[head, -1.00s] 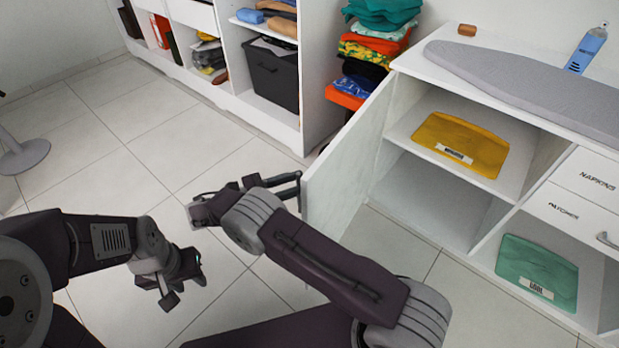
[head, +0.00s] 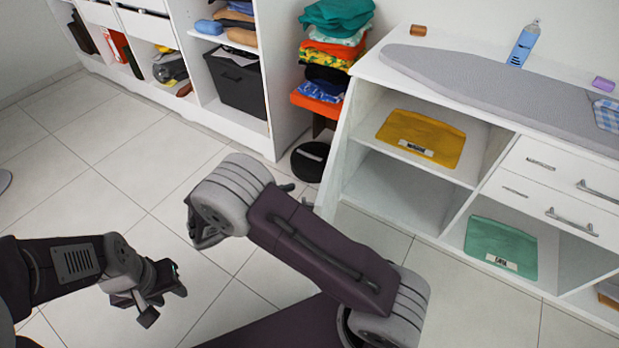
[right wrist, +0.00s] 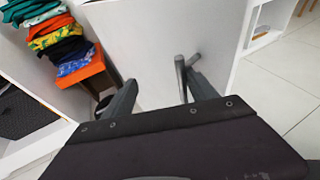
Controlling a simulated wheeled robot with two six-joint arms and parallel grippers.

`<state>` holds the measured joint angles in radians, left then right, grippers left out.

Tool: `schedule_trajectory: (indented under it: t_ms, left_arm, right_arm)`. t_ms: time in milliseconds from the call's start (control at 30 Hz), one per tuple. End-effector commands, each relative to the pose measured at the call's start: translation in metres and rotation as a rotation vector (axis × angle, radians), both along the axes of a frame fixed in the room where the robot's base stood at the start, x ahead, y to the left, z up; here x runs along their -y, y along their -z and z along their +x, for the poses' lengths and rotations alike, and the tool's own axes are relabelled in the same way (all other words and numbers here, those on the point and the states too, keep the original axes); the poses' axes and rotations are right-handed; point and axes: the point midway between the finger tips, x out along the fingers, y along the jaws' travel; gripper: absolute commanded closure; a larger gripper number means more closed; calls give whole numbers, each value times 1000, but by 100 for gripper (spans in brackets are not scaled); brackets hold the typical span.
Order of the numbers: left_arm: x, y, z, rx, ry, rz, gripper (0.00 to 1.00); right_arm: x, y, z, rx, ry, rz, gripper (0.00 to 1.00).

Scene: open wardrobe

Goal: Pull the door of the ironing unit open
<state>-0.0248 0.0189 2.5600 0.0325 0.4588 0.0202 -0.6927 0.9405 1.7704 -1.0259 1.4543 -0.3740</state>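The white ironing unit (head: 375,68) stands at the right in the head view, with its left compartment exposed. Its white door (head: 336,150) stands swung out, seen almost edge-on. The right wrist view shows the door's flat face (right wrist: 150,50) and a grey bar handle (right wrist: 181,80). My right gripper (right wrist: 163,98) is open, its fingers apart at the door face. The handle lies between them, close to the right finger. In the head view my right arm hides most of that gripper. My left gripper (head: 163,300) is open and empty above the floor at the lower left.
A grey ironing board (head: 480,85), a blue bottle (head: 523,45) and a brown block (head: 418,31) are on the unit. Yellow (head: 425,138) and green (head: 502,247) items lie inside. Folded clothes (head: 335,50) are stacked left of the door, with a black round object (head: 310,161) below.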

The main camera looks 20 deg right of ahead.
Motion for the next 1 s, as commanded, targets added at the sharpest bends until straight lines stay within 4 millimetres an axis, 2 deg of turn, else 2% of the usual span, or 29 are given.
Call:
schedule_trajectory:
  t_ms: [33, 233, 467, 500, 633, 1000]
  left_arm:
    - [0, -7, 0, 0, 0, 0, 64]
    - [0, -9, 0, 0, 0, 0, 64]
    - [0, -8, 0, 0, 0, 0, 64]
    - [0, -8, 0, 0, 0, 0, 64]
    - [0, -9, 0, 0, 0, 0, 64]
    - [0, -10, 0, 0, 0, 0, 64]
  right_arm:
    - [22, -93, -24, 46, 106, -331, 66]
    - [29, -97, -31, 47, 106, -331, 68]
    - [30, -96, -31, 49, 106, -328, 68]
    - [10, -7, -9, 0, 0, 38, 68]
    - [5, -7, -6, 1, -1, 37, 68]
    - [-26, -5, 8, 2, -4, 37, 68]
